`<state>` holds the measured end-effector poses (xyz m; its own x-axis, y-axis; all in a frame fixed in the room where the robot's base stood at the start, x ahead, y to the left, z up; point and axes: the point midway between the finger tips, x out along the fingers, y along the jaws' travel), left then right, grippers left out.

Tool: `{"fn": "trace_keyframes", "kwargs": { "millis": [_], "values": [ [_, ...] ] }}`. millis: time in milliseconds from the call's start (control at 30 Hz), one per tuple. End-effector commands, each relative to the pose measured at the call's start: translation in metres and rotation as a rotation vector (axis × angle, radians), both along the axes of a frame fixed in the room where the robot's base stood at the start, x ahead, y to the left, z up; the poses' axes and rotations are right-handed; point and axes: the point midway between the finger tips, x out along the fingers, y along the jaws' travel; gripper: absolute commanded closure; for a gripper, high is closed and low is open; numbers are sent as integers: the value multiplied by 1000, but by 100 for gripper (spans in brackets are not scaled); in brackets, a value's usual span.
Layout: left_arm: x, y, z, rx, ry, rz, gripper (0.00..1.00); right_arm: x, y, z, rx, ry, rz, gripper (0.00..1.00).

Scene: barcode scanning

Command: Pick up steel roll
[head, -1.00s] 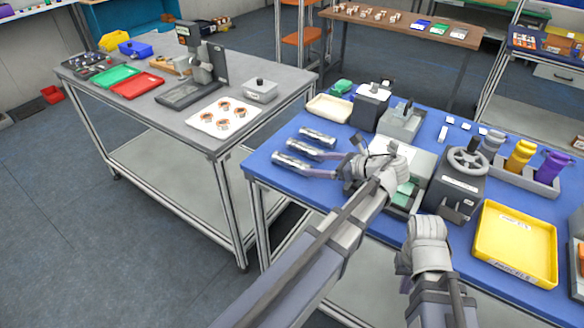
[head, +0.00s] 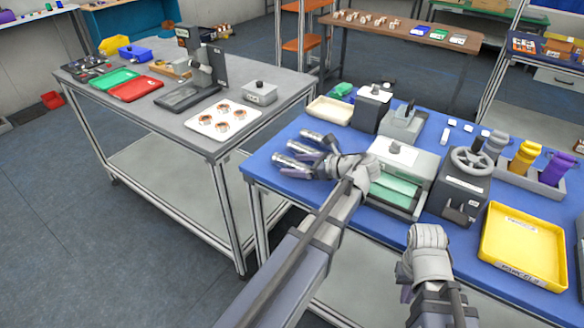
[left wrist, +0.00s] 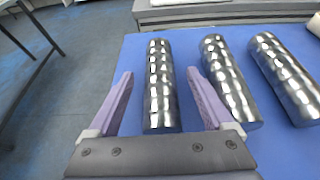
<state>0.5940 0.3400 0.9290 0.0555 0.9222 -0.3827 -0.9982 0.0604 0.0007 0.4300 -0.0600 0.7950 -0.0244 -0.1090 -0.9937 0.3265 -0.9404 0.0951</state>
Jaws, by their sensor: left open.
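Three shiny steel rolls lie side by side on the blue table. In the left wrist view, the left roll (left wrist: 160,85) lies between the purple fingers of my open left gripper (left wrist: 160,74). The middle roll (left wrist: 228,80) and the right roll (left wrist: 283,75) lie to the right of the fingers. In the head view, my left gripper (head: 287,166) is at the nearest roll (head: 286,160) and partly covers it. The other rolls (head: 304,147) (head: 319,138) are just beyond. My right gripper (head: 428,240) is by the table's front edge; its fingers are hidden.
A grey press with a green bed (head: 398,188) stands right of my left gripper. A handwheel machine (head: 455,190) and a yellow tray (head: 522,245) are further right. A cream tray (head: 331,110) lies behind the rolls. The blue table's left edge (head: 250,168) is close.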

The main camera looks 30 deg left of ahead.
Motion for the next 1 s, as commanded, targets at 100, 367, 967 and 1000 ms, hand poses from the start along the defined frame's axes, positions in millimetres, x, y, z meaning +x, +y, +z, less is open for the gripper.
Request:
{"fn": "trace_keyframes", "kwargs": {
  "millis": [100,367,967,1000],
  "values": [
    [0,0,1,0,0,-1,17,0,0,1,0,0,0,100],
    [0,-1,1,0,0,-1,46,0,0,1,0,0,0,100],
    [0,-1,1,0,0,-1,100,0,0,1,0,0,0,100],
    [0,-1,1,0,0,-1,100,0,0,1,0,0,0,100]
  ]
}}
